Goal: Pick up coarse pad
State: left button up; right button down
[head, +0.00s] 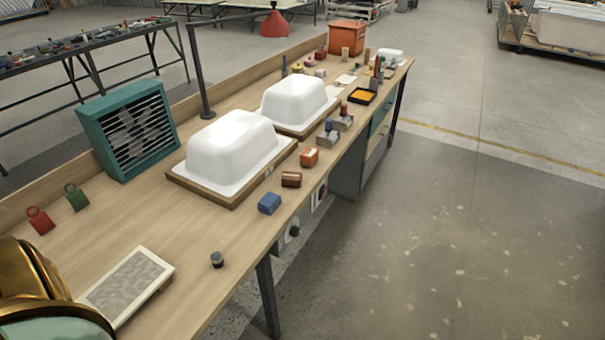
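Three small blocks that look like pads lie along the front edge of the bench in the head view: a blue block (269,203), a brown block (291,179) and an orange block (310,157). I cannot tell from their surfaces which one is the coarse pad. A flat pale-framed tray with a grey mottled face (127,287) lies near the bench's near end. Neither of my grippers shows in this view.
Two white tub shells (232,150) (298,100) stand on wooden boards behind the blocks. A teal louvred box (126,129), a red weight (39,220), a green weight (76,197) and a small dark knob (216,260) stand on the bench. Floor at right is clear.

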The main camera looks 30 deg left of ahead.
aim_at(289, 179)
jog(key=i+l+u, duration=0.3)
jog(key=i+l, duration=0.15)
jog(key=i+l+u, duration=0.35)
jog(key=i+l, duration=0.25)
